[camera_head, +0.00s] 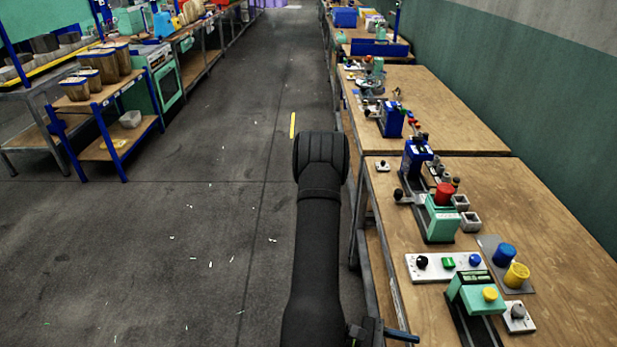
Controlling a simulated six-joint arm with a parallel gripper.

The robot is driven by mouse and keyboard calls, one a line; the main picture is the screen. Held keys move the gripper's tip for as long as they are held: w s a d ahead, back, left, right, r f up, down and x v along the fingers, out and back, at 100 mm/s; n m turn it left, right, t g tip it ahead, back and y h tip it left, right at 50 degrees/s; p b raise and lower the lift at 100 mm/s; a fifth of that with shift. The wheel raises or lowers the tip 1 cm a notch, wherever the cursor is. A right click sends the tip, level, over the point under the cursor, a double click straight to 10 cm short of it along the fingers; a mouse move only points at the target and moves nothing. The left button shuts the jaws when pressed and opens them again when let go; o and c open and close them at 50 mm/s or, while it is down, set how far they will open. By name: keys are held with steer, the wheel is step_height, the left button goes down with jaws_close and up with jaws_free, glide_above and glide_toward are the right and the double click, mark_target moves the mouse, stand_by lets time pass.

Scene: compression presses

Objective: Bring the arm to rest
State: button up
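My arm (320,240) is a thick black link with a rounded black joint at its far end, rising from the bottom middle of the picture. It stands over the grey floor, just left of the workbench's near edge. My gripper is not visible; its fingers do not show anywhere in this view. A small blue and dark part shows low beside the arm at the bench edge, and I cannot tell what it is.
A wooden workbench (560,270) on the right carries a green press with a red knob (443,205), a green press with a yellow knob (480,297), a control panel (445,266), and blue and yellow cylinders (516,276). Shelves (105,100) stand at left. The floor (170,230) between is clear except small scraps.

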steer(key=shift+x, duration=3.95)
steer(key=shift+v, duration=6)
steer(key=shift+x, duration=8.55)
steer(key=shift+d, duration=0.15)
steer(key=shift+w, duration=0.5)
steer(key=shift+o, duration=0.5)
